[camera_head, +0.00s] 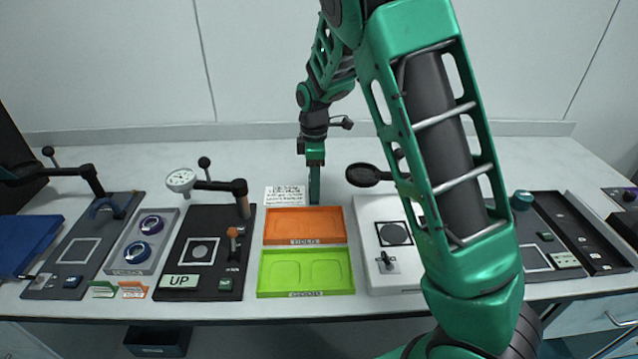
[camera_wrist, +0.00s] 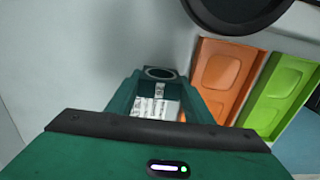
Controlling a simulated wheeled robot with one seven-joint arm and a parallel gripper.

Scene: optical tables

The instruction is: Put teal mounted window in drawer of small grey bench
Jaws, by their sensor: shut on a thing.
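My gripper (camera_head: 314,190) points down behind the orange tray, near a printed white card. In the wrist view its jaws (camera_wrist: 160,85) are shut on a small dark teal ring (camera_wrist: 160,72) with a paler centre. The ring looks like the mounted window, but it is too small to be sure. The head view does not show it clearly. A teal round piece (camera_head: 522,200) stands at the right by a dark panel. A grey bench front with a handled drawer (camera_head: 600,318) shows at the lower right, partly out of frame; the drawer looks shut.
The orange tray (camera_head: 305,241) and green tray (camera_head: 262,285) lie in the middle, both empty. A black magnifier (camera_head: 363,176) is close right of my gripper. A dark open box (camera_head: 158,341) is below the table edge.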

